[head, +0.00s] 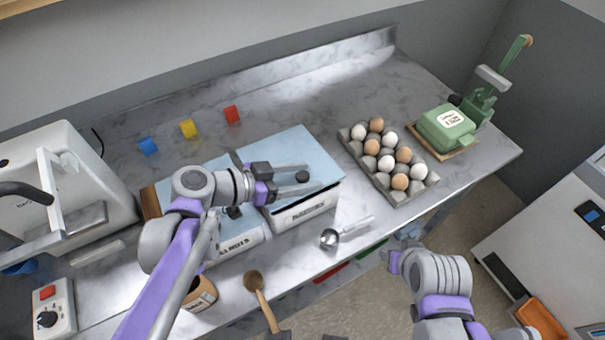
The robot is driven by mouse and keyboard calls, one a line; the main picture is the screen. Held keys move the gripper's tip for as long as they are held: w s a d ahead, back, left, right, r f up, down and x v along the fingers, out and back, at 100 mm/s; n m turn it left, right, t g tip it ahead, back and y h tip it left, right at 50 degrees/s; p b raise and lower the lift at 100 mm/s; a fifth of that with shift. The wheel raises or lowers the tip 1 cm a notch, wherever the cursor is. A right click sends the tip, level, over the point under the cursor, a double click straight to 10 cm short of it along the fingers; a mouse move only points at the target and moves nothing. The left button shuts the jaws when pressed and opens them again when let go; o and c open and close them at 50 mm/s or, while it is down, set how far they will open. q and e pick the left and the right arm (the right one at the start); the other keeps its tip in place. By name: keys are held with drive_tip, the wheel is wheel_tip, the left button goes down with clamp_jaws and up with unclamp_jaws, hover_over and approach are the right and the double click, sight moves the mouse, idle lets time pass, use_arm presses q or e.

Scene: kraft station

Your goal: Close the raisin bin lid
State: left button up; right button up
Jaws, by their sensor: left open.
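Two adjoining white bins with light-blue lids stand on the counter. The right bin's lid (283,148) looks flat over its bin, with a dark knob near its front edge; I cannot tell whether it is fully down. That bin's front label (306,212) is too small to read surely. The left bin (243,247) is partly hidden by my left arm. My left gripper (303,178) is open over the right bin's lid, its fingers on either side of the knob; contact is unclear. My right gripper (395,262) is in front of the counter, its jaws unclear.
An egg tray (395,191) stands right of the bins, with a metal scoop (342,233) in front of it. A wooden spoon (259,292) and a jar (202,295) are near the front edge. Coloured blocks (188,128) lie behind. A green press (447,125) stands far right.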

use_arm(q)
wheel_tip(320, 180, up, 9)
drive_tip(key=shift+f+p, duration=0.2)
drive_tip(key=shift+p, duration=0.55)
drive_tip(key=shift+r, duration=0.7)
use_arm(e)
drive_tip(key=shift+w+r, duration=0.25)
drive_tip(key=shift+r, duration=0.35)
drive_tip(key=shift+w+r, duration=0.2)
drive_tip(key=shift+r, duration=0.35)
